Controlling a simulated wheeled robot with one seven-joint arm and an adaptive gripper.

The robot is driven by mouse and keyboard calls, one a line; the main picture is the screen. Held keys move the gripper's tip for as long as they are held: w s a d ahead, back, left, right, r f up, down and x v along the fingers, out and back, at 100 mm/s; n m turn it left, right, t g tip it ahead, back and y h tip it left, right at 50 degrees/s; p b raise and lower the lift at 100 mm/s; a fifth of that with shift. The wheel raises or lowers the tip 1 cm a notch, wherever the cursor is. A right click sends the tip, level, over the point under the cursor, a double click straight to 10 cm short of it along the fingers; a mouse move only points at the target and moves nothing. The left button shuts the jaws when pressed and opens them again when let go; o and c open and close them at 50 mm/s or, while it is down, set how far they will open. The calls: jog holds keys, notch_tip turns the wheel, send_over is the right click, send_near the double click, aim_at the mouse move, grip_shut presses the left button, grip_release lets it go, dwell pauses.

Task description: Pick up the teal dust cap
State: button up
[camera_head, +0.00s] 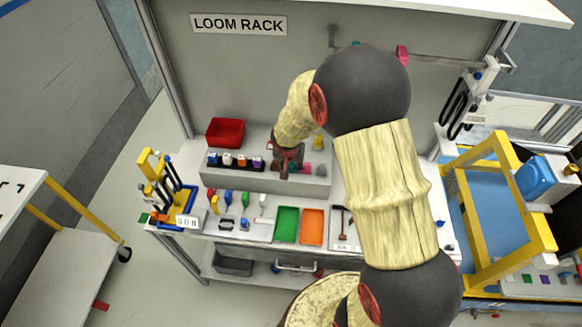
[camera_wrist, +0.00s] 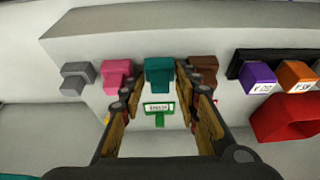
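The teal dust cap (camera_wrist: 160,73) sits on the pale grey block in the wrist view, between a pink cap (camera_wrist: 117,72) and a brown cap (camera_wrist: 203,68). My gripper (camera_wrist: 156,82) is open, with its two fingers reaching toward the teal cap from either side. I cannot tell whether either finger touches it. A green-framed label (camera_wrist: 160,108) shows between the fingers, below the cap. In the head view my gripper (camera_head: 287,160) is over the grey block on the bench, and the teal cap is hidden behind it.
Beside the brown cap, a black strip holds purple (camera_wrist: 258,78) and orange (camera_wrist: 297,75) connectors; a grey cap (camera_wrist: 77,76) stands beyond the pink one. Green (camera_head: 286,224) and orange (camera_head: 313,227) trays lie in front.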

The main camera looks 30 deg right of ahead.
jog(key=shift+c, duration=0.5)
jog(key=c, duration=0.3)
jog(key=shift+r, duration=0.15)
